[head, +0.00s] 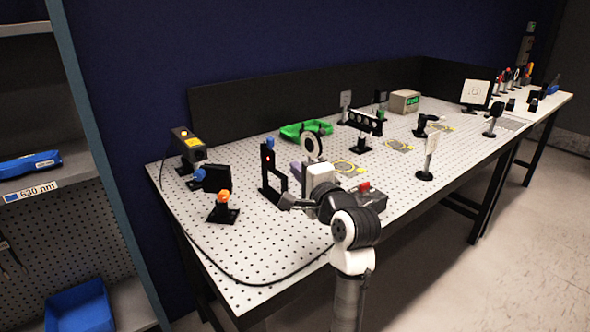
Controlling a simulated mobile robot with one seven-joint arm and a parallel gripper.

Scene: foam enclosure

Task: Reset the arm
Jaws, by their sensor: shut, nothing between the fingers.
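My arm rises from the bottom of the head view, white and grey with dark joint covers, and bends left over the front edge of the perforated optical table (250,243). My gripper (286,202) is small in the picture, at the left end of the arm. It is shut and empty, pointing left, close in the picture to the black upright mount (268,176). I cannot tell whether it touches anything. Parts of the table top and some items behind the arm are hidden by it.
A laser box (188,147), an orange-knobbed mount (222,208) and a green tray (305,130) stand on the table. A black cable runs along the front edge. Shelving with a blue bin (80,310) is at left. The floor at right is clear.

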